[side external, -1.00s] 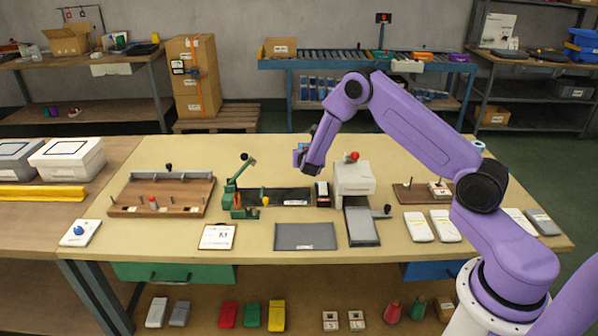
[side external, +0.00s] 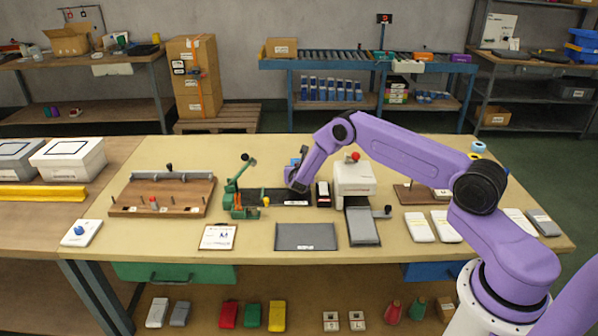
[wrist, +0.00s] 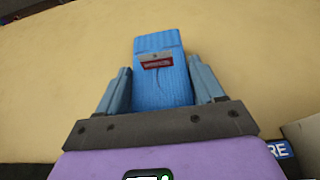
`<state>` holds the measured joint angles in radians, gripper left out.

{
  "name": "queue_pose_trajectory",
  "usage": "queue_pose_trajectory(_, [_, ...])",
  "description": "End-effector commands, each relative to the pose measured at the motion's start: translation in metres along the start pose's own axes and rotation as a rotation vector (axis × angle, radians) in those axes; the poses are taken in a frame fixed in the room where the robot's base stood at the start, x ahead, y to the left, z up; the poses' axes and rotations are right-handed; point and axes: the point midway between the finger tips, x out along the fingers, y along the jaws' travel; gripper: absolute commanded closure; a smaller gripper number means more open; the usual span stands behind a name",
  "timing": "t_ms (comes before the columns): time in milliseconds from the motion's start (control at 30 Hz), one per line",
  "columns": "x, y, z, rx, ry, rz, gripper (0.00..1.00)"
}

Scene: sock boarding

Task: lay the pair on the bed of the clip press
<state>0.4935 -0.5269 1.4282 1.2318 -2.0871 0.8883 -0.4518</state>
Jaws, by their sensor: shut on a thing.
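My gripper (wrist: 163,90) is shut on a blue ribbed folded sock bundle (wrist: 160,65) with a red and white label. The bundle sticks out beyond the fingers; whether it is two socks I cannot tell. In the side view my gripper (side external: 297,178) is over the back middle of the table, and only a little blue shows behind it. A green lever press (side external: 243,200) with a raised black-knobbed handle stands to its left. A dark flat strip (side external: 272,194) runs right from that press, partly hidden by my gripper. I cannot tell for sure which is the clip press bed.
A white machine (side external: 354,180) with a red knob stands just right of my gripper, with a grey plate (side external: 362,226) in front. A grey mat (side external: 306,237) and a clipboard (side external: 218,236) lie nearer. A wooden pegged board (side external: 160,197) is at left.

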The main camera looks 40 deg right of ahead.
Motion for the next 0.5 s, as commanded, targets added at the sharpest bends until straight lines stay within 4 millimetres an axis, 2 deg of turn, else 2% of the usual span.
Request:
queue_pose_trajectory(433, [0.0022,0.0001,-0.0055,0.000,-0.001,0.000,0.63])
queue_pose_trajectory(467, [0.0021,0.0001,-0.0051,0.001,-0.001,0.000,0.23])
queue_pose_trajectory(500, [0.0020,0.0000,-0.0050,0.001,-0.001,0.000,0.10])
